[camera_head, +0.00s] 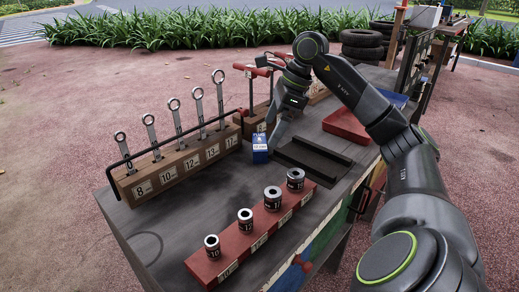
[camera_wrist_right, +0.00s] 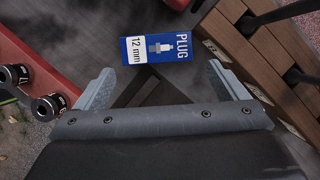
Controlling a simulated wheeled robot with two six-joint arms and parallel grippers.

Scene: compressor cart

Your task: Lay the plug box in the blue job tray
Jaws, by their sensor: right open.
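The plug box (camera_head: 260,148) is a small blue and white carton standing on the cart top, near the end of the wrench rack. In the right wrist view the plug box (camera_wrist_right: 156,48) shows its "PLUG 12 mm" label, just beyond and between the fingertips. My right gripper (camera_head: 275,136) is open and empty, pointing down close above the box; its two fingers (camera_wrist_right: 160,72) are spread wider than the box. The blue job tray (camera_head: 394,98) is at the far right of the cart top, partly hidden behind my right arm. My left gripper is out of view.
A wooden rack (camera_head: 180,158) with several upright wrenches stands to the left. A red socket rail (camera_head: 252,240) lies in front. A dark shallow tray (camera_head: 313,158) sits right of the box, and a red tray (camera_head: 348,127) lies between it and the blue one.

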